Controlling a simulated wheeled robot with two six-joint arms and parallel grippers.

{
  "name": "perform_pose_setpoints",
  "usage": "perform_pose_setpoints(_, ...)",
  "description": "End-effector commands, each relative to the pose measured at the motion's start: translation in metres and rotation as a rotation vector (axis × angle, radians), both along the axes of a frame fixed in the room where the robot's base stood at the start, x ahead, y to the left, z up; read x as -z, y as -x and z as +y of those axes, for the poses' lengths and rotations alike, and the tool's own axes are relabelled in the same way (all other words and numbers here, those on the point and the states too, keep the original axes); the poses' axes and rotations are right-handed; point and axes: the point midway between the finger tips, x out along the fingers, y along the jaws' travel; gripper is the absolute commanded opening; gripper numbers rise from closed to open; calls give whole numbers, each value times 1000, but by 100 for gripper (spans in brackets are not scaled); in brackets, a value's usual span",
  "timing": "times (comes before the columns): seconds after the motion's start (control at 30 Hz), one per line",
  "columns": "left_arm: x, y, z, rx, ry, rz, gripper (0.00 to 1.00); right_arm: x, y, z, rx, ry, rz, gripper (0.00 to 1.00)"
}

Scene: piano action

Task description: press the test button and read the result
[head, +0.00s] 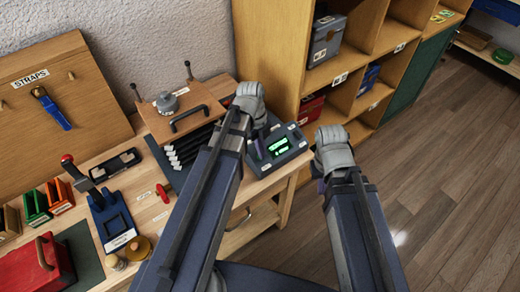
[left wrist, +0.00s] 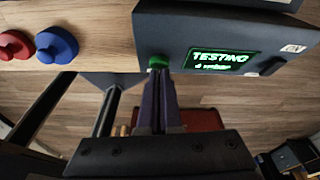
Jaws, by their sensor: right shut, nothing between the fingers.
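The tester (head: 290,158) is a dark box with a lit green screen (head: 279,146) on the right end of the bench. In the left wrist view its screen (left wrist: 222,62) reads "TESTING", with a smaller second line too blurred to read. The green test button (left wrist: 158,61) is on the tester's face left of the screen. My left gripper (left wrist: 158,78) is shut and empty, its fingertips at the button's edge and seemingly touching it. In the head view the left gripper (head: 258,149) is beside the screen. My right gripper (head: 318,170) is right of the bench, mostly hidden by its wrist.
A piano action model (head: 185,118) with a handle stands left of the tester. A wooden shelf (head: 270,45) rises behind. Red (left wrist: 14,46) and blue (left wrist: 56,45) knobs show in the wrist view.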

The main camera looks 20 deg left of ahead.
Motion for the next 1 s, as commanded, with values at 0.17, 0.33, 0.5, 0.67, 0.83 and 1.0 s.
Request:
perform_pose_setpoints(0.17, -29, 9, -22, 4, 6, 2, 0, -29, 0, 0, 0, 0, 0, 0)
perform_pose_setpoints(0.33, -56, 5, -20, 0, 7, 3, 0, -56, 0, 0, 0, 0, 0, 0)
perform_pose_setpoints(0.5, -83, 3, -15, -1, 7, 3, 0, -83, 0, 0, -1, 0, 0, 0)
perform_pose_setpoints(0.67, -107, 0, -11, -1, 7, 3, 0, -106, 0, 0, -2, 0, 0, 0)
perform_pose_setpoints(0.83, -121, -1, -7, 1, 8, 3, 0, -121, 0, 0, -1, 0, 0, 0)
perform_pose_setpoints(1.0, -123, -2, -6, 1, 8, 3, 0, -123, 0, 0, 0, -1, 0, 0)
